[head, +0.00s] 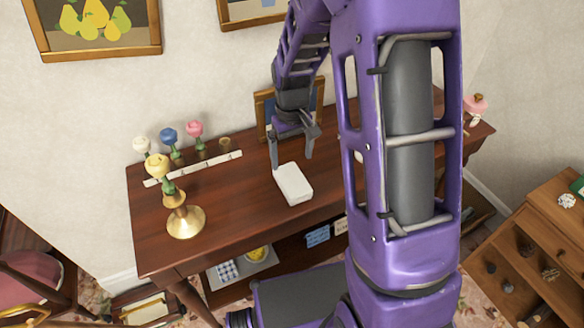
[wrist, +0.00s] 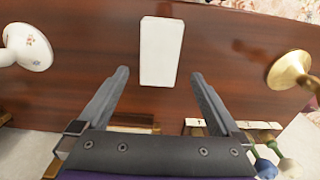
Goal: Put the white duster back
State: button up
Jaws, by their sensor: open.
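A plain white block (head: 294,183) lies on the dark wooden table (head: 235,235); it also shows in the wrist view (wrist: 160,50). A white-headed, flower-like piece (head: 141,143) stands at the left end of a row at the table's back left. I cannot tell which of these two is the duster. My gripper (head: 292,150) is open and empty, fingers pointing down, just behind the block in the head view. In the wrist view the block lies ahead of the gripper (wrist: 159,75), roughly centred between its fingertips and apart from them.
A yellow head (head: 157,166) stands on a brass base (head: 186,221). A framed picture stands behind my gripper. A flowered white piece (wrist: 28,45) is at left.

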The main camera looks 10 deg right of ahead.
jog(key=shift+r, duration=1.7)
